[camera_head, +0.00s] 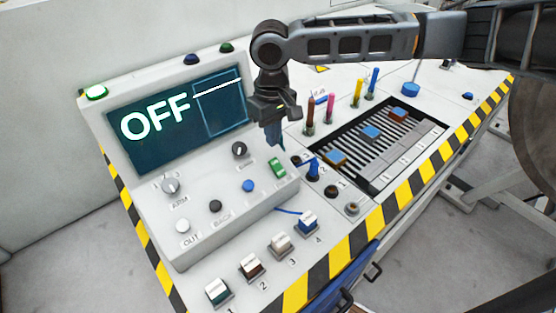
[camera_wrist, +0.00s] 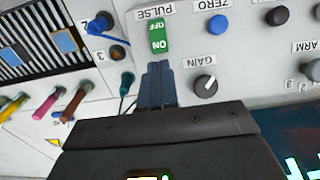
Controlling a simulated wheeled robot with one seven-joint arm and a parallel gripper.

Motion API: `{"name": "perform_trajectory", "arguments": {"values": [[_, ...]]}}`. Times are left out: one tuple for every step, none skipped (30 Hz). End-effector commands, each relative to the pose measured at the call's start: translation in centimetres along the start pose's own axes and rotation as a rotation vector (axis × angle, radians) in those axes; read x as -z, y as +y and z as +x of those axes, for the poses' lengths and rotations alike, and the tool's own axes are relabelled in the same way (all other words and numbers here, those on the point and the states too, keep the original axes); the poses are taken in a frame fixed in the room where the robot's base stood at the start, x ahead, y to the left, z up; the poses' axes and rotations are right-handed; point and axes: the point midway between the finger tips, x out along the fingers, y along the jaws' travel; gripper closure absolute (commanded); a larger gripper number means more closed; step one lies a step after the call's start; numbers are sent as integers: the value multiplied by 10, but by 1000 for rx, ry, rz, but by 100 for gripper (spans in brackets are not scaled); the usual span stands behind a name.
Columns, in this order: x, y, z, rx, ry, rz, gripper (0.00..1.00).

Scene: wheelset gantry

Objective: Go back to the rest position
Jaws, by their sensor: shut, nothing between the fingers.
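My gripper (camera_head: 276,138) hangs over the right part of the control console (camera_head: 190,232) in the head view. In the wrist view my gripper (camera_wrist: 157,68) has its two fingers together with nothing between them. Its tips point at the console face between the green PULSE switch (camera_wrist: 158,38) and the GAIN knob (camera_wrist: 205,86). The PULSE switch also shows in the head view (camera_head: 277,168), just below the fingertips. I cannot tell whether the tips touch the console. My arm (camera_head: 350,42) reaches in from the upper right.
The screen (camera_head: 180,118) reads OFF. A recessed panel with sliders (camera_head: 370,131) lies to the right, with several coloured upright plugs (camera_head: 331,107) behind it. Numbered rocker switches (camera_head: 250,265) line the front. A blue plug (camera_head: 313,168) stands close right of the gripper. Open air lies above the console.

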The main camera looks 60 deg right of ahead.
Motion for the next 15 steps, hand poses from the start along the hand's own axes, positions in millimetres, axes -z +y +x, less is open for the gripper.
{"name": "perform_trajectory", "arguments": {"values": [[0, 0, -7, 1, -1, 0, 100], [0, 0, -10, 1, -1, 0, 100], [0, 0, -12, 1, -1, 0, 100], [0, 0, -14, 1, -1, 0, 100], [0, 0, -15, 1, -1, 0, 100], [0, 0, -16, 1, 0, 0, 100], [0, 0, -17, 1, 0, 0, 100], [0, 0, -17, 0, 0, 0, 100], [0, 0, -16, 0, 0, -1, 100], [0, 0, -16, 0, 0, -1, 100], [0, 0, -16, 0, 0, 0, 100], [0, 0, -15, 0, 0, 0, 100], [0, 0, -15, 0, 0, 0, 100], [0, 0, -15, 0, 0, 0, 100], [0, 0, -15, 0, 0, 0, 100]]}}
